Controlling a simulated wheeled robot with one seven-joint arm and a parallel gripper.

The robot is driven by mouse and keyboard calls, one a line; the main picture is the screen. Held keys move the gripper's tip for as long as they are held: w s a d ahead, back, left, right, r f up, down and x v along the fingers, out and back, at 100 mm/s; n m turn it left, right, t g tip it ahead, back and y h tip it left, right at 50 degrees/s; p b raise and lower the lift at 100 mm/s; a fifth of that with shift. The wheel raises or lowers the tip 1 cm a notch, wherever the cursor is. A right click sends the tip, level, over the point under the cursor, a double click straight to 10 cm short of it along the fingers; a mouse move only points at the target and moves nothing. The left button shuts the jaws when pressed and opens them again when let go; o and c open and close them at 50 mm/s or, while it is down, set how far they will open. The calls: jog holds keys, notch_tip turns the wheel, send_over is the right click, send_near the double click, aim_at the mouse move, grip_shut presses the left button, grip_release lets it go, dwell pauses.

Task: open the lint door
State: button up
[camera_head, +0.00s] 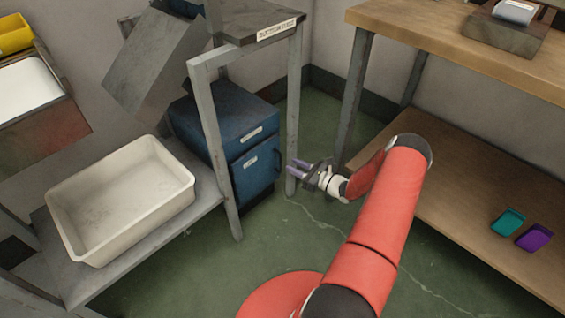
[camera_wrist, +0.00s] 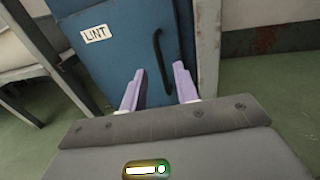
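The lint door (camera_head: 257,170) is the lower blue panel of a blue cabinet standing under a dark bench top. In the wrist view the lint door (camera_wrist: 120,50) carries a white label reading LINT (camera_wrist: 95,33) and a dark vertical handle (camera_wrist: 162,60). The door looks closed. My gripper (camera_head: 292,172) is to the right of the door, at about its height. In the wrist view my gripper's two purple fingers (camera_wrist: 157,85) are spread apart and empty, pointing toward the door. The handle's lower end shows between the fingertips, but I cannot tell how far it is from them.
A grey metal post (camera_head: 218,150) stands at the cabinet's left, and another post (camera_head: 294,110) stands beside my gripper. A white tub (camera_head: 125,200) sits on a low shelf at left. A wooden bench (camera_head: 470,50) is at right. Green floor (camera_head: 260,240) is open in front.

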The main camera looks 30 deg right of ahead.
jog(key=x, duration=0.5)
grip_shut()
